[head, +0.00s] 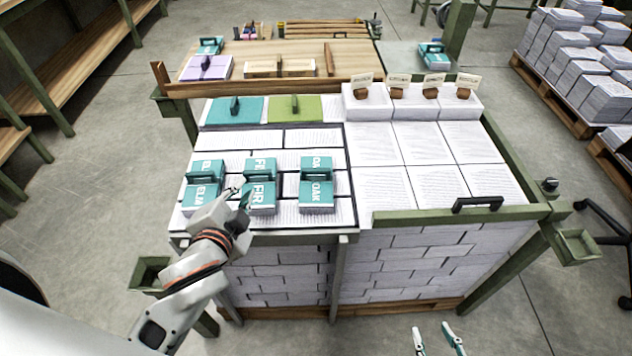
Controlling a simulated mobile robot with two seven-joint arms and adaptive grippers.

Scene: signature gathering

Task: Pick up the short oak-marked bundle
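Two teal-topped paper bundles marked OAK stand in the right column of the sorting area: a front one (316,193) and one behind it (316,163). Each has a dark handle strip on top. I cannot tell for certain which is shorter. My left gripper (240,190) is over the gap between the ELM and FIR bundles, left of the OAK ones; its fingertips look apart, with nothing visible between them. My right gripper (438,342) is at the bottom edge, low in front of the table, open and empty.
FIR bundles (261,196) stand between my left gripper and the OAK ones; ELM bundles (202,196) stand left. White paper stacks (415,150) fill the right side, behind a green rail with a black handle (478,204). A wooden board with a purple bundle (206,68) lies behind.

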